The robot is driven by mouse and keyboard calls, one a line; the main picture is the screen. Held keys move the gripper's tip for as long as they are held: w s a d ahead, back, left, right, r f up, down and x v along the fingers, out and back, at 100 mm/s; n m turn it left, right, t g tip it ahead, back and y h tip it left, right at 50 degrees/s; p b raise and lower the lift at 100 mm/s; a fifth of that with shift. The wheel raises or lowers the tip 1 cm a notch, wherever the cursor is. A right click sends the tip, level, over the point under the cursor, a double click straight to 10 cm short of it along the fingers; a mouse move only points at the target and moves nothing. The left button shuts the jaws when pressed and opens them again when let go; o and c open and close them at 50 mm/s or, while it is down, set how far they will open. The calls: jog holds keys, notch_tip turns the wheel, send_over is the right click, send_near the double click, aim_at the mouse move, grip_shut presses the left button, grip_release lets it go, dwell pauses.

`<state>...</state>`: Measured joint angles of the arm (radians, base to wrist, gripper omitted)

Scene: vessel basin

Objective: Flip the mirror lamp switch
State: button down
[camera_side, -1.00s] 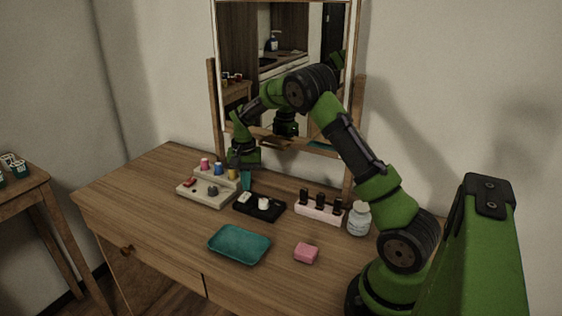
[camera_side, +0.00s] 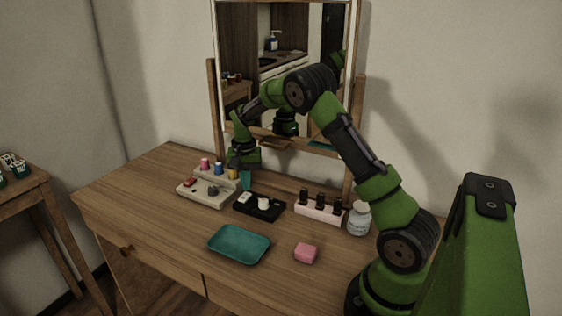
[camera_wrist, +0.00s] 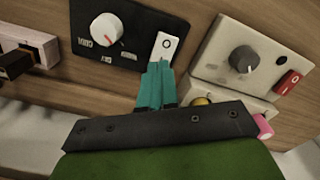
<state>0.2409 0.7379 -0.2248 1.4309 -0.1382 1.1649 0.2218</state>
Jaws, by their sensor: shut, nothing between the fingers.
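A black panel (camera_side: 268,212) lies on the dresser, with a white rocker switch (camera_wrist: 166,47) and a white round knob (camera_wrist: 104,27). A cream panel (camera_side: 205,197) stands to its left, with a red rocker switch (camera_wrist: 288,83) and a grey knob (camera_wrist: 243,59). The labels are too small to tell which switch is the mirror lamp's. My gripper (camera_side: 246,184) is shut and empty, its teal fingers pointing down behind the black panel. In the wrist view the fingertips (camera_wrist: 157,66) are at the near edge of the white switch; I cannot tell whether they touch it.
Pink, blue and yellow spools (camera_side: 219,169) stand behind the cream panel, close to my gripper. A pink rack of dark bottles (camera_side: 318,211) and a jar (camera_side: 359,219) are right. A teal tray (camera_side: 239,245) and pink block (camera_side: 306,253) lie in front. A mirror (camera_side: 285,65) stands behind.

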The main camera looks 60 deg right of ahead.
aim_at(247, 194)
jog(key=shift+f, duration=1)
dwell(0.8)
jog(key=shift+r, duration=3.55)
jog(key=s+a+r+n+t, duration=0.2)
jog(key=s+a+r, duration=0.2)
jog(key=s+a, duration=0.3)
jog(key=s+a+r+n+t+y, duration=0.1)
jog(key=s+a+r+n+t, duration=0.1)
jog(key=s+a+r, duration=0.3)
jog(key=s+a+r+n+t+y, duration=0.1)
jog(key=s+a+r+n+t, duration=0.2)
jog(key=s+a, duration=0.7)
notch_tip(247, 194, up, 2)
jog(key=shift+s+a+r+n, duration=0.15)
jog(key=shift+s+n, duration=0.25)
jog(key=shift+n, duration=0.1)
